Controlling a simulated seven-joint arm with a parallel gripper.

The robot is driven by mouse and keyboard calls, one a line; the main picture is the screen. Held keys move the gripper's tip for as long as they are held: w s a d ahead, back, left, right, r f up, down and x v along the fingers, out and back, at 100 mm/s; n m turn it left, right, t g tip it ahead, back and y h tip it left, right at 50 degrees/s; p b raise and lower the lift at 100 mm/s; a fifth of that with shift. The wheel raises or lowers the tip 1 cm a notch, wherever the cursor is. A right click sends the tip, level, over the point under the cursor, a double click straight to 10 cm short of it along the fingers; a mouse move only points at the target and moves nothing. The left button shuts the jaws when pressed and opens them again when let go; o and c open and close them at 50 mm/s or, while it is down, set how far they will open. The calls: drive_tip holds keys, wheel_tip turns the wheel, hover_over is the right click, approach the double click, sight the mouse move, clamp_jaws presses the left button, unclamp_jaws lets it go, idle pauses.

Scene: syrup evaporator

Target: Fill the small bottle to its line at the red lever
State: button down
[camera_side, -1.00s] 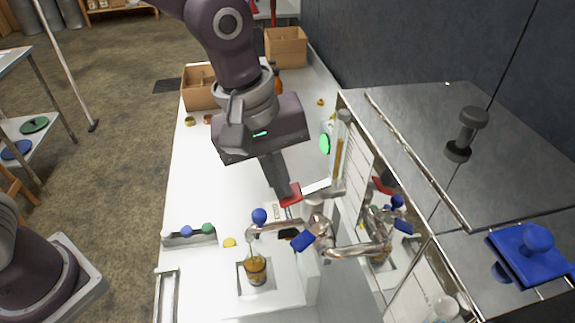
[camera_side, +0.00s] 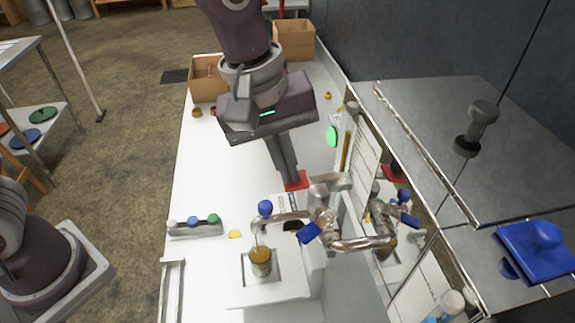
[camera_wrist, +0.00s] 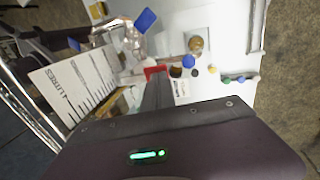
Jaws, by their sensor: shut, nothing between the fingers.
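The small bottle (camera_side: 260,264) stands upright on a square pad under the tap spout (camera_side: 262,222). It holds amber liquid that looks high in it, and a thin amber stream runs from the spout into it. Its fill line is too small to make out. The bottle also shows from above in the wrist view (camera_wrist: 196,44). The red lever (camera_side: 298,182) is behind the tap, and it also shows in the wrist view (camera_wrist: 153,71). My gripper (camera_side: 289,182) is shut and empty, its fingertips at the red lever, seemingly touching it.
A blue knob (camera_side: 265,207) and blue handle (camera_side: 309,233) sit on the tap pipes. A rack with coloured balls (camera_side: 194,226) and a yellow piece (camera_side: 235,234) lie left of it. The steel evaporator wall (camera_side: 400,200) bounds the right. Open cartons (camera_side: 208,85) stand at the back.

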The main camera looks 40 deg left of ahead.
drive_tip(key=w+d+v, duration=0.1)
drive_tip(key=v, duration=1.3)
drive_tip(key=shift+r, duration=0.1)
drive_tip(key=s+a+f+m+t, duration=0.1)
drive_tip(key=s+a+f+m, duration=0.1)
drive_tip(key=s+a, duration=0.3)
drive_tip(key=s+a+f+m+t+y, duration=0.1)
drive_tip(key=s+a+f+m, duration=0.2)
drive_tip(key=a, duration=0.4)
drive_tip(key=s+a+f+m+t, duration=0.1)
drive_tip(key=s+a+f+m, duration=0.2)
drive_tip(key=s+a, duration=0.3)
drive_tip(key=shift+s+m+t+y, duration=0.4)
drive_tip(key=shift+s+m, duration=0.1)
drive_tip(key=shift+s, duration=0.2)
